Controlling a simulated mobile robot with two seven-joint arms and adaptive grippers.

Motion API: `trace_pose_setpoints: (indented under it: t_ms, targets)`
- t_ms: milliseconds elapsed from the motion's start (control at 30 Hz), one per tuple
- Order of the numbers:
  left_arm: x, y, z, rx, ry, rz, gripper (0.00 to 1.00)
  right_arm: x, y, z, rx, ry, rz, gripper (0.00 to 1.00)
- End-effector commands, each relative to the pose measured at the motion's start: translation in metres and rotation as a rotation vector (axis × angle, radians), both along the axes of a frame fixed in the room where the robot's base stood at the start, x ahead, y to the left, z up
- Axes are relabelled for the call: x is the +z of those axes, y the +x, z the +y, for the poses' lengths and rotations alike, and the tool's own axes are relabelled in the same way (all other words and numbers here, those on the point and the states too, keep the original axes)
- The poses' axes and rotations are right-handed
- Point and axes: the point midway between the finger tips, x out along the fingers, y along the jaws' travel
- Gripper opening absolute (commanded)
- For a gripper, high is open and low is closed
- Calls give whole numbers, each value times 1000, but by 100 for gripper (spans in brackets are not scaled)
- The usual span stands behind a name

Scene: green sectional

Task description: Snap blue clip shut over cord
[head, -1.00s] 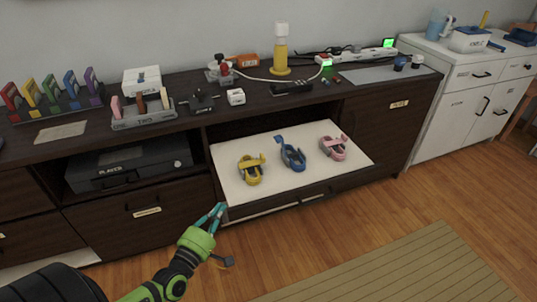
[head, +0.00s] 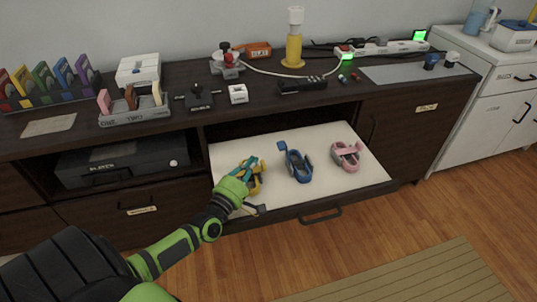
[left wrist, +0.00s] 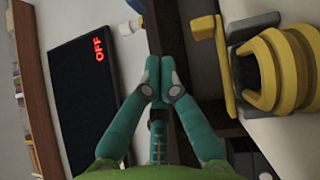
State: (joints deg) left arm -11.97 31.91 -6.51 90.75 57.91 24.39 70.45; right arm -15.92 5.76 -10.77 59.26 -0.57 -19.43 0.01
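The blue clip (head: 298,168) lies on the white pulled-out board between the yellow and pink clips. Its lever arm (head: 282,147) sticks up at the far left side, so it looks open. A cord in it is too small to make out. My left gripper (head: 250,164) is over the board, left of the blue clip and in front of the yellow clip (head: 257,186), which it partly hides. In the left wrist view, the teal fingertips (left wrist: 160,72) meet with nothing between them. The yellow clip (left wrist: 285,70) is large to their right there. My right gripper is not in view.
The pink clip (head: 346,155) lies right of the blue one. The white board (head: 320,197) is bare in front of the clips. The dark counter (head: 270,107) behind holds a yellow lamp (head: 294,45), a power strip (head: 380,48) and small items. A black OFF screen (left wrist: 85,80) shows in the wrist view.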

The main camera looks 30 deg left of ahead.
Motion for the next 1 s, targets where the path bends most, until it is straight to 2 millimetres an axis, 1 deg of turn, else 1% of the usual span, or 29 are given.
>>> trace_pose_setpoints:
  t_ms: [33,100,200,333,533,833,1000]
  targets:
    - [2,12,1,1,0,-4,0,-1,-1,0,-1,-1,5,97]
    - [3,25,3,1,0,-4,0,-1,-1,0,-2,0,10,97]
    - [7,37,-10,0,-5,-1,0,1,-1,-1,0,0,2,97]
    - [9,47,-19,1,-3,-1,0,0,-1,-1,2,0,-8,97]
    - [10,52,-23,0,1,0,0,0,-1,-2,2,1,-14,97]
    - [10,52,-24,0,1,1,0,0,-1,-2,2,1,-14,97]
    - [12,52,-24,0,7,9,0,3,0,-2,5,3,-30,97]
